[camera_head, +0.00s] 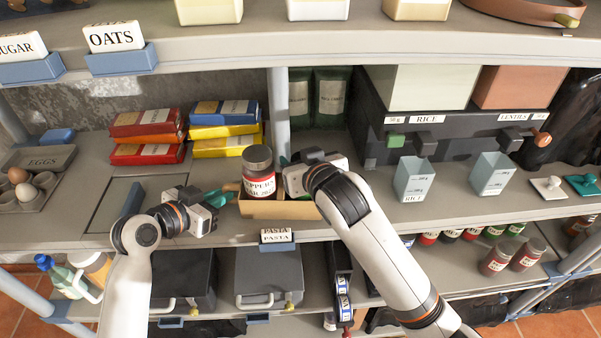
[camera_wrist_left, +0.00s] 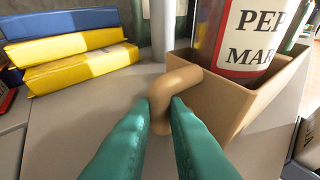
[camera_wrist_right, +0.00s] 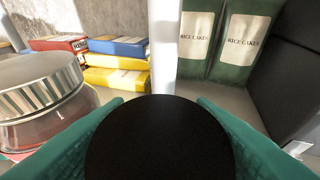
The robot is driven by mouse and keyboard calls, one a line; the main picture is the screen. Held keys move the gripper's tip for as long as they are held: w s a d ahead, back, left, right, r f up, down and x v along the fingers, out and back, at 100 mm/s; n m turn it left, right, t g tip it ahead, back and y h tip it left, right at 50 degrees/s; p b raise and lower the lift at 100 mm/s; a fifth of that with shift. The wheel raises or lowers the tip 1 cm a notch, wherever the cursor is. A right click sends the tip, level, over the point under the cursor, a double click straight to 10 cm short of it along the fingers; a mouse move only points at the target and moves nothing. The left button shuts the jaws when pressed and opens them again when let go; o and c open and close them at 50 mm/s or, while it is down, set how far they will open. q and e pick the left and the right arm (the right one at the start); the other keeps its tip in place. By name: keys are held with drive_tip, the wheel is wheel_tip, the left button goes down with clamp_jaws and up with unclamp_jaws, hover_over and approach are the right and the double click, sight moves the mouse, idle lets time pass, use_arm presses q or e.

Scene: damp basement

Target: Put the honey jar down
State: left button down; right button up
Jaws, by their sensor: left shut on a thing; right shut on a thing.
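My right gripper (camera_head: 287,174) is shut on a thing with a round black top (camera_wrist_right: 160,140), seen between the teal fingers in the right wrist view. Its sides and label are hidden, so I cannot confirm it is the honey jar. My left gripper (camera_head: 233,190) is shut on the curved tan handle (camera_wrist_left: 178,83) of a tan open box (camera_head: 280,209). A red pepper jar (camera_head: 258,172) with a metal lid stands upright in the box, left of the right gripper. It also shows in the right wrist view (camera_wrist_right: 45,100). The right gripper is at the box's right part; contact below is hidden.
Red, blue and yellow packs (camera_head: 225,130) are stacked behind left. A shelf post (camera_head: 278,105) and green rice cake packs (camera_head: 331,95) stand behind. Pale cups (camera_head: 414,180) stand to the right. Bare shelf (camera_head: 375,208) lies right of the box. An upper shelf (camera_head: 330,45) hangs above.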

drive_tip(key=shift+f, duration=1.5)
drive_tip(key=shift+f, duration=0.15)
drive_tip(key=o, duration=1)
drive_tip(key=shift+c, duration=0.2)
use_arm(q)
drive_tip(key=shift+r, duration=0.1)
use_arm(e)
drive_tip(key=v, duration=1.2)
drive_tip(key=shift+d, duration=0.1)
use_arm(q)
drive_tip(key=c, duration=1.3)
unclamp_jaws()
drive_tip(key=shift+c, duration=0.2)
use_arm(e)
drive_tip(key=shift+s, duration=0.1)
